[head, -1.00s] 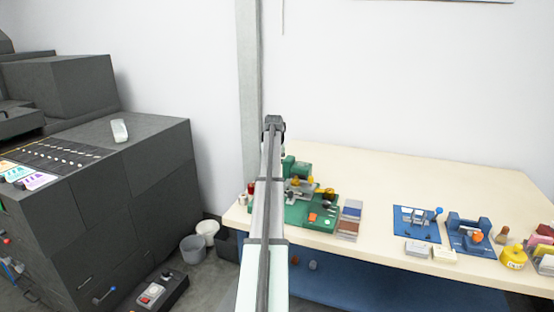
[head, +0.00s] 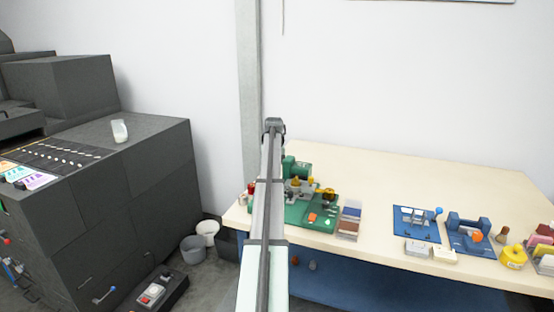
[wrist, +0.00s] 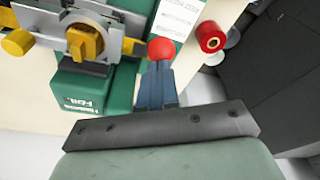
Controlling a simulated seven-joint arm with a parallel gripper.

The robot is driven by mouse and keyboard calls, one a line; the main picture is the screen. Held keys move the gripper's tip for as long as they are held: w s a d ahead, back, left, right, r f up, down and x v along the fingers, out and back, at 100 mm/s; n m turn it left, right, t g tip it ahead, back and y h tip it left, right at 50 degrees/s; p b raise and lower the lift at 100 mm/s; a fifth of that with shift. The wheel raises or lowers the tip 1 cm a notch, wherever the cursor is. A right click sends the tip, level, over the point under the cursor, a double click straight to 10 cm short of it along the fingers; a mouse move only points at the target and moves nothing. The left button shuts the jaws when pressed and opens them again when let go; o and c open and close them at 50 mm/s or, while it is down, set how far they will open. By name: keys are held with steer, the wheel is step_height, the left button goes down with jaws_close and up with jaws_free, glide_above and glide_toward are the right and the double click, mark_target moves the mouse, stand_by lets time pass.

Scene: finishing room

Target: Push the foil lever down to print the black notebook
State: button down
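The green foil machine (head: 297,216) stands at the left end of the pale table, partly hidden behind my arm. In the wrist view its green block with FOIL lettering (wrist: 90,90) is at upper left, with grey metal parts and yellow knobs. A red ball knob (wrist: 161,49), apparently the foil lever's, is at upper middle. My gripper (wrist: 158,68) has its dark blue fingers together, their tips just below the knob in the picture; whether they touch it is unclear. Nothing shows between them. In the head view my arm hides the knob and fingers. I cannot make out the black notebook.
A red roll (wrist: 211,37) is right of the knob. A tray of colored blocks (head: 348,220) is beside the machine. The table's back is clear. Dark cabinets (head: 140,190) are at left.

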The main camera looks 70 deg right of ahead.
steer(key=shift+f, duration=0.15)
stand_by(0.4)
steer(key=w+d+v, duration=0.1)
steer(key=d+v, duration=0.1)
steer(key=v, duration=0.8)
steer(key=shift+r, duration=0.6)
stand_by(0.5)
steer(key=shift+d+r, duration=0.1)
steer(key=shift+d+v, duration=0.15)
steer(key=shift+v, duration=0.8)
steer(key=shift+d+v, duration=0.15)
steer(key=shift+v, duration=0.75)
steer(key=shift+w, duration=0.2)
